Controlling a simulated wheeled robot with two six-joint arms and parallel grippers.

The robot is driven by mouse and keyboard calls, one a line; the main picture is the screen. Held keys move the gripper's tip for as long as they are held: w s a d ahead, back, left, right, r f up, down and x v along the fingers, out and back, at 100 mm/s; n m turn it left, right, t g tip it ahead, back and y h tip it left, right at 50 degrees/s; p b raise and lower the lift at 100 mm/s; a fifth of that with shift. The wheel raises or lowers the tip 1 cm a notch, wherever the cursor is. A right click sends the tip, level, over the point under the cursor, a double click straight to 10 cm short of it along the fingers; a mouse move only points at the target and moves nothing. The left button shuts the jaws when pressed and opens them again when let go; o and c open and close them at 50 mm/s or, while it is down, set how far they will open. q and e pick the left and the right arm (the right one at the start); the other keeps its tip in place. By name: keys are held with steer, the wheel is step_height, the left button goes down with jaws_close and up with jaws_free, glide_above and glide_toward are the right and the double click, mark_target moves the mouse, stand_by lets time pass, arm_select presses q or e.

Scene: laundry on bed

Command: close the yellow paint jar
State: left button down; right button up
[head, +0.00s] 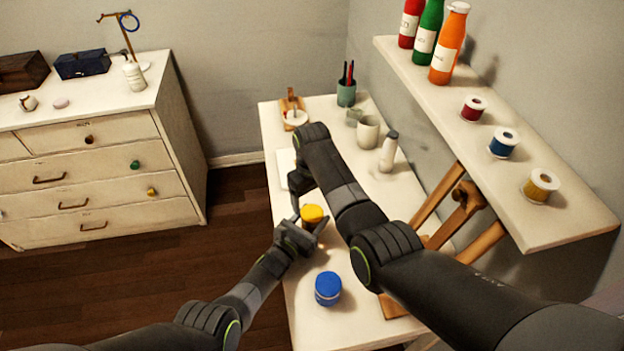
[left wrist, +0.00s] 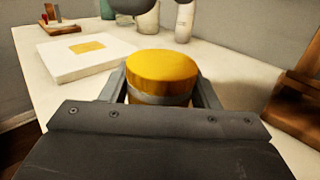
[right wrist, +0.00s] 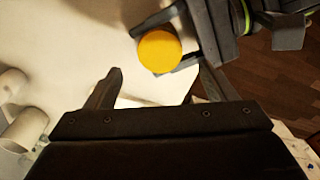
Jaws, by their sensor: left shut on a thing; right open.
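The yellow paint jar (head: 313,215) stands on the white table, between the fingers of my left gripper (head: 308,232). The left wrist view shows its yellow lid (left wrist: 162,68) on top, with a greyish band below it and a strip of yellow body under that. I cannot tell how tightly the lid sits. My left gripper is shut on the jar. My right gripper (right wrist: 155,85) is open and empty, above the table and just beside the jar. The right wrist view shows the round yellow top (right wrist: 159,51) beyond its fingertips.
A blue-lidded jar (head: 327,288) stands nearer on the table. A flat white box with a yellow label (left wrist: 75,55) lies beyond the yellow jar. A cup (head: 367,132), a bottle (head: 388,152) and a pen holder (head: 346,94) stand farther back. A shelf (head: 490,165) overhangs the right.

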step_height(320, 180, up, 7)
steer(key=shift+f, duration=0.2)
arm_select(q)
steer(key=shift+c, duration=2.2)
jaws_free()
